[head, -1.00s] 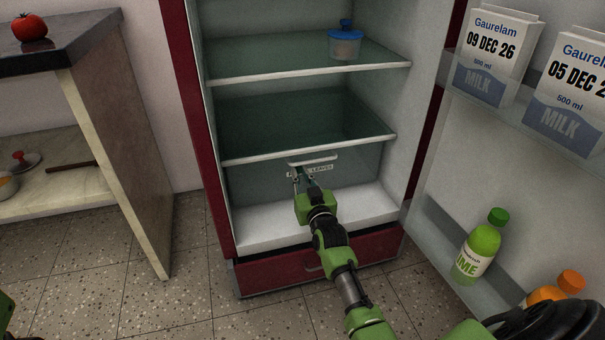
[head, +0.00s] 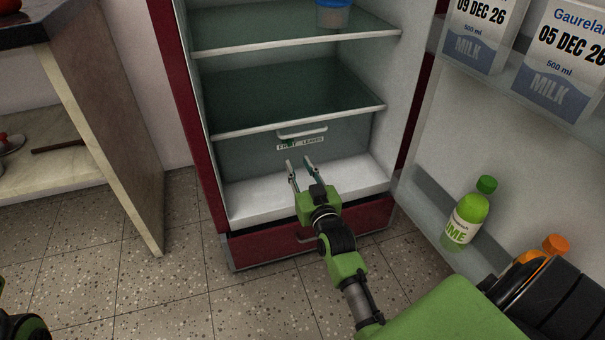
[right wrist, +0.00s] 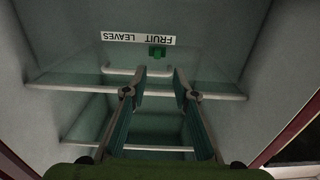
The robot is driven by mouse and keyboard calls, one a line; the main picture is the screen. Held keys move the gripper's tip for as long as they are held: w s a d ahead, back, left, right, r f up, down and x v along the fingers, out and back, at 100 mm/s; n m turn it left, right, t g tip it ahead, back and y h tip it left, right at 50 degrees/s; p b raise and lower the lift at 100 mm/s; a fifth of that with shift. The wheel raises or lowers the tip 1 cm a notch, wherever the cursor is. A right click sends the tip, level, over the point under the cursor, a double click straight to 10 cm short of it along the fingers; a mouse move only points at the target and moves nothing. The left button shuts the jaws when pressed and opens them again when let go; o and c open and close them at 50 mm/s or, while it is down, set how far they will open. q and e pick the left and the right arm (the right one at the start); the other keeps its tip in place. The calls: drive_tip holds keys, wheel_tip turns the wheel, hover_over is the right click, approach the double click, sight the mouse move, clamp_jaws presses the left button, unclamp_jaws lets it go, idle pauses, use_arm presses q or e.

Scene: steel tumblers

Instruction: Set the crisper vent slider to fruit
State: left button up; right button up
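The crisper vent slider is a small green tab (right wrist: 157,52) beside a white label (right wrist: 138,38) reading FRUIT LEAVES, which appears upside down in the right wrist view. The tab sits by the word FRUIT, away from LEAVES. In the head view the label (head: 300,143) is on the crisper front, below a pale handle (head: 303,131); the tab is tiny there, near the label's left end. My right gripper (head: 300,166) is open and empty, in front of and below the label, apart from it. Its fingers (right wrist: 160,80) also show open in the right wrist view. My left gripper is not visible.
The fridge door stands open at the right, with milk cartons (head: 557,62), a lime bottle (head: 467,221) and an orange-capped bottle (head: 553,246). A glass shelf (head: 290,122) lies above the crisper. A blue-lidded tub (head: 333,14) is higher up. A side table (head: 120,130) stands at the left.

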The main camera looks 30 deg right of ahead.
drive_tip(key=shift+v, duration=1.4)
